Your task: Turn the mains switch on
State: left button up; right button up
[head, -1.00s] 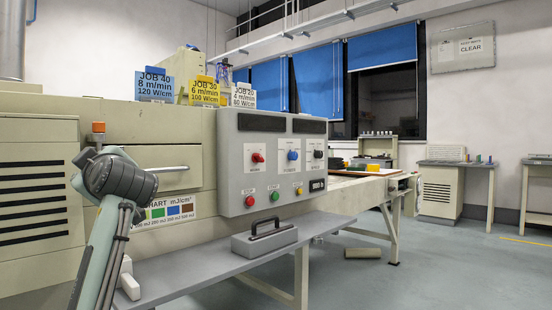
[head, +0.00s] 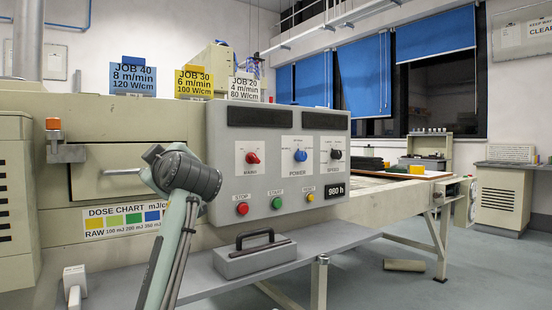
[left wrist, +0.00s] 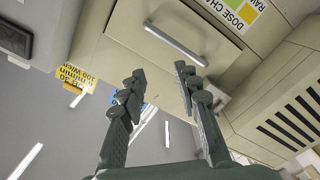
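The mains switch is a red rotary knob (head: 252,158) on a white plate at the upper left of the grey control panel (head: 222,140). Its pointer direction is too small to tell. My left arm rises from below in the head view, its dark joint just left of the panel and in front of the drawer. The left gripper is hidden there. In the left wrist view, my left gripper (left wrist: 160,77) has its two fingers spread with nothing between them. The drawer handle (left wrist: 174,43) appears beyond the fingertips. The right gripper is not in view.
Blue (head: 300,156) and black (head: 335,154) knobs sit right of the switch. Red (head: 242,209), green (head: 278,203) and yellow (head: 310,198) buttons sit below. A grey handled block (head: 255,259) stands on the ledge (head: 335,236). Job cards stand on top of the machine.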

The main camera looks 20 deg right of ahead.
aim_at(251, 158)
jog(key=i+l, duration=0.1)
jog(key=l, duration=0.25)
jog(key=i+l, duration=0.1)
jog(key=l, duration=0.25)
jog(key=i+l, duration=0.1)
jog(key=l, duration=0.25)
jog(key=i, duration=0.3)
